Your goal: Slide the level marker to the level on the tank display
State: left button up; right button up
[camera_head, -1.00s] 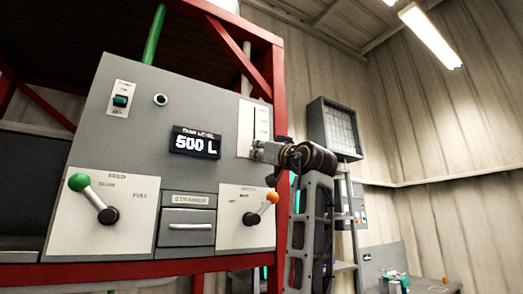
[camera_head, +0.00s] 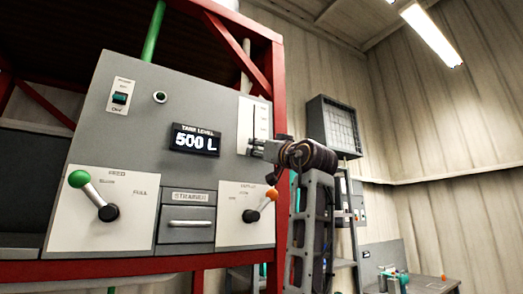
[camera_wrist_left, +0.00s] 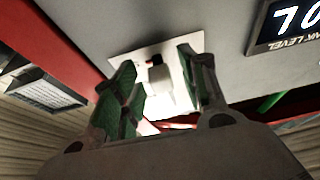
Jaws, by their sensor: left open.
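The tank level display (camera_head: 195,140) on the grey panel reads 500 L. It is partly cut off in the left wrist view (camera_wrist_left: 290,22). A white scale plate (camera_head: 245,118) with a vertical slot is right of it. My left gripper (camera_head: 255,148) is at the plate's lower end and hides the marker in the head view. In the left wrist view my left gripper (camera_wrist_left: 160,80) is open. The level marker (camera_wrist_left: 160,88), a pale knob with a dark and red part behind it, shows between its green-padded fingers. I cannot tell whether they touch it. My right gripper is not in view.
The panel also holds a green-knobbed lever (camera_head: 78,179), an orange-knobbed lever (camera_head: 271,194), a strainer drawer (camera_head: 188,222) and a switch (camera_head: 120,97). A red frame post (camera_head: 279,100) stands close to the right of the scale plate.

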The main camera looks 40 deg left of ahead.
pick_arm(q)
jog(key=v, duration=1.2)
dwell(0.6)
